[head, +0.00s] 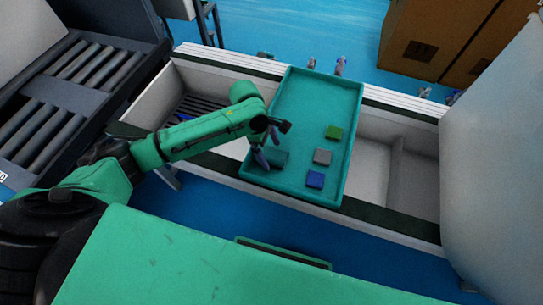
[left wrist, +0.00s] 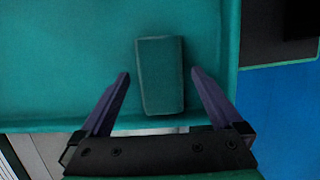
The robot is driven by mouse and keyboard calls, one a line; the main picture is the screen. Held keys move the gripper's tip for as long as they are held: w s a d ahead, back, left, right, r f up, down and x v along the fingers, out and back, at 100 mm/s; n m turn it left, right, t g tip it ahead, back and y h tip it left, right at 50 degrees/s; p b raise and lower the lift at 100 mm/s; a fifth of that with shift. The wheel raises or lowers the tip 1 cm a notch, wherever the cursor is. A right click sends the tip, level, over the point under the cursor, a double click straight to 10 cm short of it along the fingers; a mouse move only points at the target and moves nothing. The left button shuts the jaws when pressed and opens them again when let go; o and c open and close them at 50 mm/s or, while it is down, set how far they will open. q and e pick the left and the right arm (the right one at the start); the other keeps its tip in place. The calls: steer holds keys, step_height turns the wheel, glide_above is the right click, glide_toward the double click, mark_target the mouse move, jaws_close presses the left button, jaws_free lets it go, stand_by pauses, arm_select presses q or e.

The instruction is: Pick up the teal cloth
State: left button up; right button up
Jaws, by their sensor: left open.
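The teal cloth (head: 278,158) is a small folded rectangle lying in the teal tray (head: 318,77), near the tray's left side. In the left wrist view the teal cloth (left wrist: 161,75) lies lengthwise between the two purple fingers, with a gap on each side. My left gripper (head: 267,149) is open and empty over the cloth, and partly hides it in the head view. How high its fingertips are above the tray floor is hard to tell. My right gripper is not in view.
A green cloth (head: 334,132), a grey cloth (head: 322,157) and a blue cloth (head: 315,179) lie in the tray right of the teal one. The tray rests across a white trough (head: 372,178). A roller conveyor (head: 65,75) is at left, a brown cabinet (head: 440,40) at the back right.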

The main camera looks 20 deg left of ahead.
mark_target(270, 153)
arm_select(q)
steer(key=c, duration=1.3)
steer(key=shift+o, duration=0.2)
step_height(270, 153, up, 20)
steer(key=p, duration=0.5)
